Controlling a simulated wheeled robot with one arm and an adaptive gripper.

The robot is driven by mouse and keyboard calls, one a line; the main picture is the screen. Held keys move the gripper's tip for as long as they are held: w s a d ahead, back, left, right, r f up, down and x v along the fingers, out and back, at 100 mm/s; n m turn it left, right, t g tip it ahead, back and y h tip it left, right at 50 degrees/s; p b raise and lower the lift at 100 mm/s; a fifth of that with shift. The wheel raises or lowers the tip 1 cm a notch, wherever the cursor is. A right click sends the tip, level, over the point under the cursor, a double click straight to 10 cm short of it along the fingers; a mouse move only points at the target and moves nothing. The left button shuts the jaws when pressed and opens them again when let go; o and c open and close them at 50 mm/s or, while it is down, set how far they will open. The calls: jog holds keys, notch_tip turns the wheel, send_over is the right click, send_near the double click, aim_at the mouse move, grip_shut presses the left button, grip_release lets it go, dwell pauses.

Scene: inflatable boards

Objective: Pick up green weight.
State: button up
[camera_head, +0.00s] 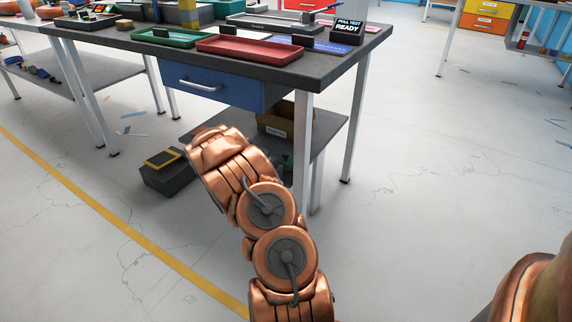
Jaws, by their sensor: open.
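My copper arm reaches up from the bottom of the picture in front of the workbench. My gripper does not show; the far end of the arm is hidden behind its own links. I cannot pick out a green weight for certain. A small dark greenish shape (286,161) shows on the lower shelf, partly behind my arm, too unclear to name. A green tray (172,40) lies on the bench top, and a yellow and greenish upright object (188,14) stands behind it, cut by the top edge.
The dark workbench (330,68) has a blue drawer (210,84) and white legs. A red tray (250,48) and a "PULL TEST READY" sign (348,31) are on it. A dark box (166,176) stands on the floor. The right floor is mostly clear.

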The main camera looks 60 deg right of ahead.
jog(key=shift+d, duration=0.15)
jog(key=shift+c, duration=0.3)
jog(key=c, duration=1.6)
jog(key=shift+r, duration=0.1)
